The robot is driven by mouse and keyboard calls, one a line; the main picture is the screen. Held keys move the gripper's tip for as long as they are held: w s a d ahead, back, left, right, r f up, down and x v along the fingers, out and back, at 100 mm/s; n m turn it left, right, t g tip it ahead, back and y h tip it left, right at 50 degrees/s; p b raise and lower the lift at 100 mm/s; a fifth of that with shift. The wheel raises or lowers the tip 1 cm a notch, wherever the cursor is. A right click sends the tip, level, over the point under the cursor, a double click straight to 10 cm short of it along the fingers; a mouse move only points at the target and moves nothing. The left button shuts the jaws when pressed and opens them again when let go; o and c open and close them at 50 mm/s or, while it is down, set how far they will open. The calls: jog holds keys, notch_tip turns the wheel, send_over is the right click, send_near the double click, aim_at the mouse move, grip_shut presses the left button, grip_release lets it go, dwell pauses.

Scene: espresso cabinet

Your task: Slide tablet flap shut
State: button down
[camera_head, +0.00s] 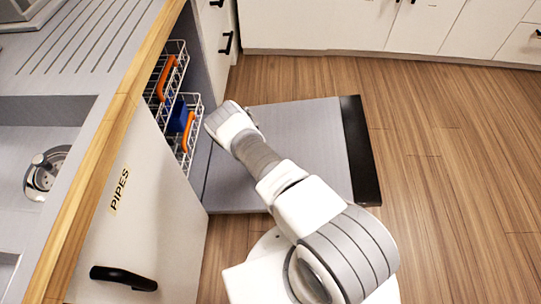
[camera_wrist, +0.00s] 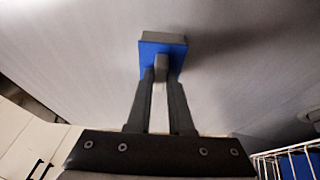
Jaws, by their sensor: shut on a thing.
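The tablet dispenser shows in the wrist view as a blue square (camera_wrist: 174,55) on the grey inner face of the dishwasher door (camera_wrist: 70,45). A grey block (camera_wrist: 163,37) lies along its upper edge, and a small grey knob (camera_wrist: 161,65) stands out in front of the blue. I take these grey parts for the tablet flap. My gripper (camera_wrist: 161,80) is shut on the knob, one dark finger on each side. In the head view the door (camera_head: 300,130) lies lowered, and my wrist hides the dispenser and fingertips.
Wire racks (camera_head: 190,130) with orange and blue items stand in the dishwasher, left of my wrist; rack wire (camera_wrist: 272,158) also shows in the wrist view. A wooden counter edge (camera_head: 110,120) runs along the left. The floor (camera_head: 450,150) right of the door is clear.

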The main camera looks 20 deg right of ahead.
jog(key=shift+s+f, duration=0.1)
jog(key=shift+s, duration=0.15)
jog(key=c, duration=1.1)
grip_release()
jog(key=shift+a, duration=0.1)
jog(key=o, duration=0.3)
jog(key=shift+w, duration=0.1)
jog(key=p+v, duration=0.6)
jog(key=v, duration=1.1)
jog(key=shift+r, duration=0.35)
